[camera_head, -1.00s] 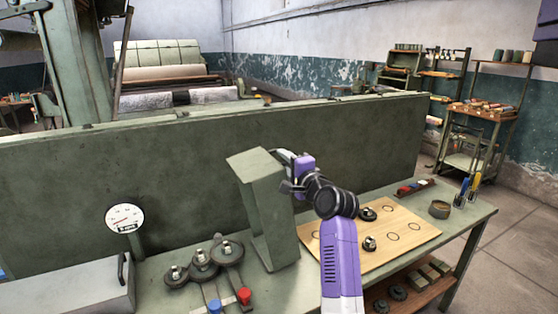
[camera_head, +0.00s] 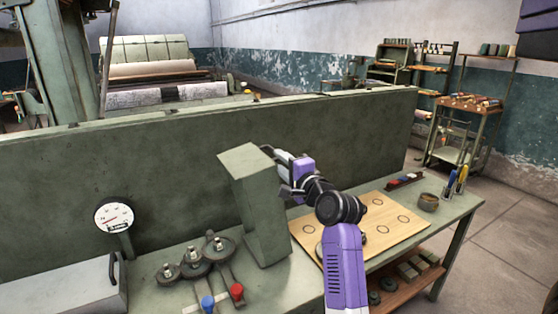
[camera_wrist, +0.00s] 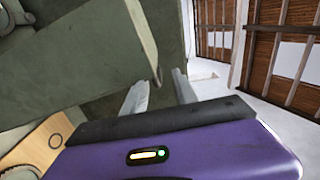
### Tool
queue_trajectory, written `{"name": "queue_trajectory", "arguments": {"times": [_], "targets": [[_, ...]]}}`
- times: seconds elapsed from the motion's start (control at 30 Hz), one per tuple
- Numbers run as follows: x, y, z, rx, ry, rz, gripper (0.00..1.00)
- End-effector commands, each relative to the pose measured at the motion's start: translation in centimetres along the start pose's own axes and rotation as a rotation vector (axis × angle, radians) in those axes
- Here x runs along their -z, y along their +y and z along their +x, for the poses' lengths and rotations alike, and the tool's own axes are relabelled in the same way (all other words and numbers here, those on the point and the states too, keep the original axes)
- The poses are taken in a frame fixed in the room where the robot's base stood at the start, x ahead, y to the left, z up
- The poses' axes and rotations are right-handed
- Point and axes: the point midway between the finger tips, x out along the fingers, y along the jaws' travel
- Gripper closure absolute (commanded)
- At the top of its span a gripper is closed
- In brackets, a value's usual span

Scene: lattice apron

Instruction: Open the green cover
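The green cover (camera_head: 254,205) is a tall, narrow, boxy housing standing upright on the bench, beside several dark gear wheels (camera_head: 195,260). My gripper (camera_wrist: 160,88) is at the cover's far right side, near its top. In the head view, the cover's upper edge partly hides the fingers. In the wrist view, the two grey fingers are apart with nothing seen between them. A large green panel, which looks like the cover (camera_wrist: 75,55), fills the upper left there, close to the left finger. I cannot tell whether a finger touches it.
A green wall panel (camera_head: 60,180) runs behind the bench. A wooden board (camera_head: 400,225) with marked circles lies right of the cover. A gauge (camera_head: 114,217) and a grey box with a black handle (camera_head: 70,288) stand left. Red (camera_head: 237,291) and blue knobs (camera_head: 208,303) are in front.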

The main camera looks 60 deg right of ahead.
Motion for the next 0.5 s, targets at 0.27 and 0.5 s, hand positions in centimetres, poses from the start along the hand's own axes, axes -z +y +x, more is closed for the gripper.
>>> {"name": "queue_trajectory", "arguments": {"times": [0.27,0.5], "targets": [[-0.1,0.0,-1.8,-0.001,-0.002,0.001,0.66],[-0.1,0.0,-3.3,-0.002,-0.002,-0.001,0.66]]}}
